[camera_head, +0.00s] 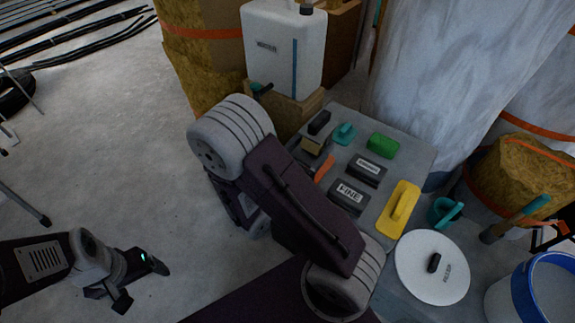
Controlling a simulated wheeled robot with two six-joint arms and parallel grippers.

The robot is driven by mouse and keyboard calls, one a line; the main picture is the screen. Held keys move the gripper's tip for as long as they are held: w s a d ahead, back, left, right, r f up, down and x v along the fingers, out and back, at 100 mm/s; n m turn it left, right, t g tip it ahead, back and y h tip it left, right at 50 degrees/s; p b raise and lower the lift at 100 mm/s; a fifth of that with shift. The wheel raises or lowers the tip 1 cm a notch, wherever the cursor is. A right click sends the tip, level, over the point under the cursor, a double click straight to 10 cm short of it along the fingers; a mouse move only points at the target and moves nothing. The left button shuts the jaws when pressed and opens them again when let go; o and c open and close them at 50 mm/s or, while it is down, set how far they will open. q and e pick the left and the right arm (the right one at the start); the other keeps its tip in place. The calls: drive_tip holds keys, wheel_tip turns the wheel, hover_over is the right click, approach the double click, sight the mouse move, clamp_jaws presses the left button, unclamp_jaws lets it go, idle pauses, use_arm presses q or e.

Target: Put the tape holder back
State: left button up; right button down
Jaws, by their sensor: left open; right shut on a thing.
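I cannot make out the tape holder for certain. A small teal piece (344,134) sits at the back of the grey work table (408,160). A larger teal item (444,212) stands near the table's right side. A tan block with a dark part (318,143) and an orange piece (325,168) show just past my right arm, partly covered by it. My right arm folds across the middle of the view and hides its own gripper and part of the table. My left gripper (140,280) is open and empty, low at the left above the bare floor.
The table holds a green block (383,146), dark labelled blocks (349,196) and a yellow float (399,208). A white canister (284,47) stands behind it. A white disc (432,267) and blue-rimmed bucket (545,293) are at right. The left floor is mostly clear.

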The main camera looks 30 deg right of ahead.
sight(307, 147)
drive_tip(key=shift+w+a+f+b, duration=0.15)
drive_tip(key=shift+w+f+b, duration=0.4)
drive_tip(key=shift+b, duration=1.05)
drive_tip(key=shift+w+a+f+b, duration=0.15)
drive_tip(key=shift+w+f+b, duration=0.35)
drive_tip(key=shift+b, duration=1.1)
drive_tip(key=w+f+b, duration=0.1)
drive_tip(key=w, duration=0.1)
drive_tip(key=w+a+f+b, duration=0.1)
drive_tip(key=w+f, duration=0.1)
drive_tip(key=w, duration=0.1)
drive_tip(key=w+a+f+b, duration=0.1)
drive_tip(key=w+b, duration=0.1)
drive_tip(key=w, duration=0.1)
drive_tip(key=shift+w+a+f, duration=0.2)
drive_tip(key=shift+w+a, duration=0.1)
drive_tip(key=shift+w, duration=0.25)
wheel_tip(307, 147, down, 4)
drive_tip(key=b, duration=0.3)
drive_tip(key=shift+f, duration=0.25)
drive_tip(key=shift+r, duration=0.25)
drive_tip(key=shift+f, duration=0.1)
drive_tip(key=shift+c, duration=1.9)
unclamp_jaws()
